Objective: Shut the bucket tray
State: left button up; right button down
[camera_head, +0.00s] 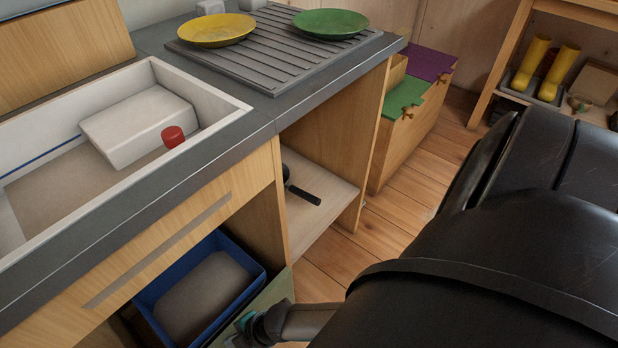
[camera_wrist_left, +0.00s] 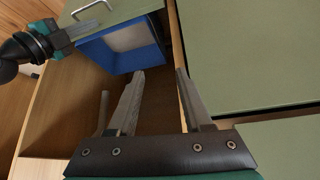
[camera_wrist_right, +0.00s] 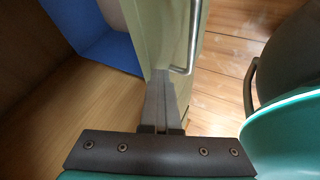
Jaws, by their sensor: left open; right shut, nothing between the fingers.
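The bucket tray is a blue bin (camera_head: 205,290) behind a green front panel (camera_head: 275,292), pulled out under the counter in the head view. In the left wrist view the blue bin (camera_wrist_left: 122,48) and its green front with a metal handle (camera_wrist_left: 95,10) show at the top. My right gripper (camera_wrist_right: 168,75) is shut and empty at the edge of the green front panel (camera_wrist_right: 150,35), beside the metal handle (camera_wrist_right: 192,35); whether it touches is hard to tell. In the left wrist view my left gripper (camera_wrist_left: 160,72) is open and empty, below the bin and near a closed green panel (camera_wrist_left: 245,55).
A sink (camera_head: 60,170) with a white block and a red-capped item is set in the counter. Yellow (camera_head: 215,30) and green (camera_head: 330,23) plates stand on the drainer. An open shelf (camera_head: 315,205) holds a dark-handled pan.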

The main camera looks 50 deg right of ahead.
pick_arm(q)
jog(key=shift+w+d, duration=0.1)
jog(key=shift+w, duration=0.3)
pick_arm(e)
jog(key=shift+w, duration=0.6)
